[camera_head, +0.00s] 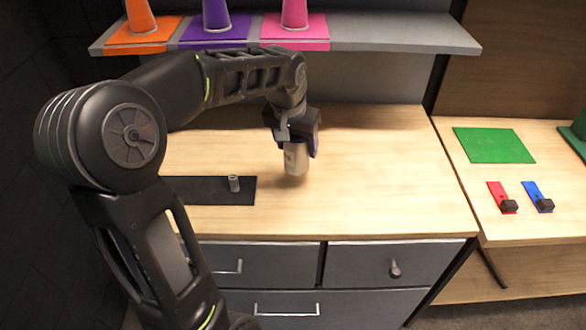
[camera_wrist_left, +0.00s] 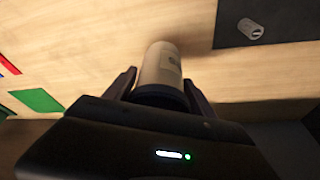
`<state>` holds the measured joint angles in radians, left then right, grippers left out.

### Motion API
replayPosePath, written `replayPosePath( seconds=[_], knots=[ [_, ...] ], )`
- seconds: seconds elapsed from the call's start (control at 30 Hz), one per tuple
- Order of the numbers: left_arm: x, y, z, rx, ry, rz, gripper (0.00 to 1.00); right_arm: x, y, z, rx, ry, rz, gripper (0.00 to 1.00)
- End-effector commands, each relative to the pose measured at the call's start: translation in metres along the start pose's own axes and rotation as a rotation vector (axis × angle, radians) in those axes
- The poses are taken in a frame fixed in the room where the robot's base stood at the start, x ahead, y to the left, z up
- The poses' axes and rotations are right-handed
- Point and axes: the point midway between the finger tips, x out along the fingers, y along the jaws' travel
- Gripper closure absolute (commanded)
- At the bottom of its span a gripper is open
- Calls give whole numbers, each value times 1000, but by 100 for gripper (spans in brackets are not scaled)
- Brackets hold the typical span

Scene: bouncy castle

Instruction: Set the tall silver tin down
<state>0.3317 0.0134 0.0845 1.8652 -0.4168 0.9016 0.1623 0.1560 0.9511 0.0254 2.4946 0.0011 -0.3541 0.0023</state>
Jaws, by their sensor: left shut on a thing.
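The tall silver tin (camera_head: 296,160) is held in my left gripper (camera_head: 299,143) over the wooden counter, right of the black mat. It looks upright or nearly so. Its lower end is close to the wood, but I cannot tell whether it touches. In the left wrist view the tin (camera_wrist_left: 160,68) sits between the two fingers of the left gripper (camera_wrist_left: 160,88), which is shut on it. My right gripper is not in view.
A black mat (camera_head: 212,196) bears a small grey cylinder (camera_head: 234,183). A shelf (camera_head: 405,36) with coloured cones overhangs the counter's back. The counter (camera_head: 385,180) is clear on the right. Another table holds a green mat (camera_head: 493,145) and small red and blue pieces.

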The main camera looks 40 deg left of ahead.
Motion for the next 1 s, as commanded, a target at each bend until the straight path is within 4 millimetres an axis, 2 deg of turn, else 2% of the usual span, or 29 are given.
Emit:
replayPosePath(
  seconds=[0.1, 0.17, 0.53, 0.8, 1.0],
  knots=[
    [19, 0, 6, 1, -2, 0, 89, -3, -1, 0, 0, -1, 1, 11],
    [24, 0, 8, 1, -1, -1, 89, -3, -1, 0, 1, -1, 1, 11],
    [30, 0, 9, 1, 1, 0, 89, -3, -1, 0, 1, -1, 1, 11],
    [61, 0, 19, 1, -1, 0, 89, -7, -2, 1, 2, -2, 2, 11],
    [63, 0, 19, 1, 3, 0, 89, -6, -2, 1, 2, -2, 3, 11]
  ],
)
